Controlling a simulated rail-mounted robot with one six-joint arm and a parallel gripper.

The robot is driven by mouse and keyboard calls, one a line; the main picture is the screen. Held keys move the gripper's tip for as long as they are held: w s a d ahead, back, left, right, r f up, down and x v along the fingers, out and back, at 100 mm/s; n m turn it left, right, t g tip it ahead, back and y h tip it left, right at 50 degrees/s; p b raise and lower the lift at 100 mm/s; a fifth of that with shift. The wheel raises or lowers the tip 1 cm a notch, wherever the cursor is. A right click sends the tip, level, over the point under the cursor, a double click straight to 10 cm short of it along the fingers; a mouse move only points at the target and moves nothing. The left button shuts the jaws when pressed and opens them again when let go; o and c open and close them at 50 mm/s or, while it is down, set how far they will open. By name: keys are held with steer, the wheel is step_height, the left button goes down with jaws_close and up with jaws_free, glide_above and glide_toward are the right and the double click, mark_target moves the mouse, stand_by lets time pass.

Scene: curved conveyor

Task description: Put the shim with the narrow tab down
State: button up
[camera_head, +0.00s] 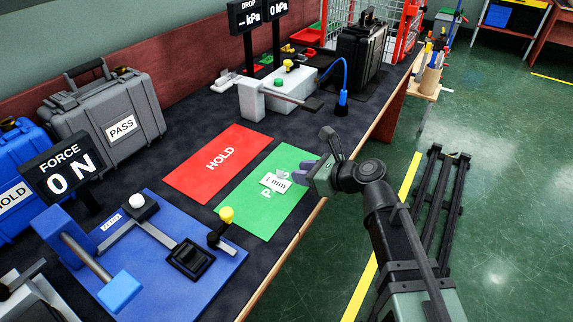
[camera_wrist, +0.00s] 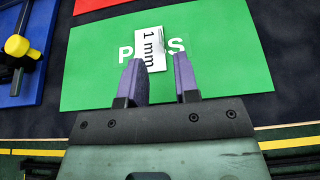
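The shim (camera_head: 275,182) is a small white plate marked "1 mm". It appears to lie flat on the green PASS mat (camera_head: 254,216), over the middle letters. In the wrist view the shim (camera_wrist: 150,48) is just beyond and partly between the fingertips, nearer the left finger. My gripper (camera_head: 306,166) is over the right edge of the green mat, close to the shim. In the wrist view my gripper (camera_wrist: 157,62) has its two purple fingers apart with green mat showing between them. I cannot clearly make out the narrow tab.
A red HOLD mat (camera_head: 218,164) lies left of the green one. A blue force fixture (camera_head: 165,260) with a yellow knob (camera_head: 226,214) stands at the front left. A grey PASS case (camera_head: 105,115) and a white gauge block (camera_head: 265,98) stand behind. The table's front edge is nearby.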

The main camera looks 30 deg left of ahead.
steer(key=p+v, duration=0.1)
steer(key=v, duration=0.4)
steer(key=shift+d+r, duration=0.15)
steer(key=shift+d, duration=0.1)
steer(key=d+f+n+h, duration=0.4)
steer(key=d+n+h, duration=0.15)
steer(key=d, duration=0.75)
steer(key=d+f+n+h, duration=0.35)
steer(key=d+n, duration=0.25)
steer(key=d, duration=0.8)
steer(key=d+f+n+h, duration=0.3)
steer(key=d+n+h, duration=0.25)
steer(key=d, duration=0.75)
step_height(320, 180, up, 21)
steer(key=p, duration=2.2)
steer(key=shift+w+a+r+n+y, duration=0.15)
steer(key=shift+w+r+n+y, duration=0.1)
steer(key=shift+n+y, duration=0.2)
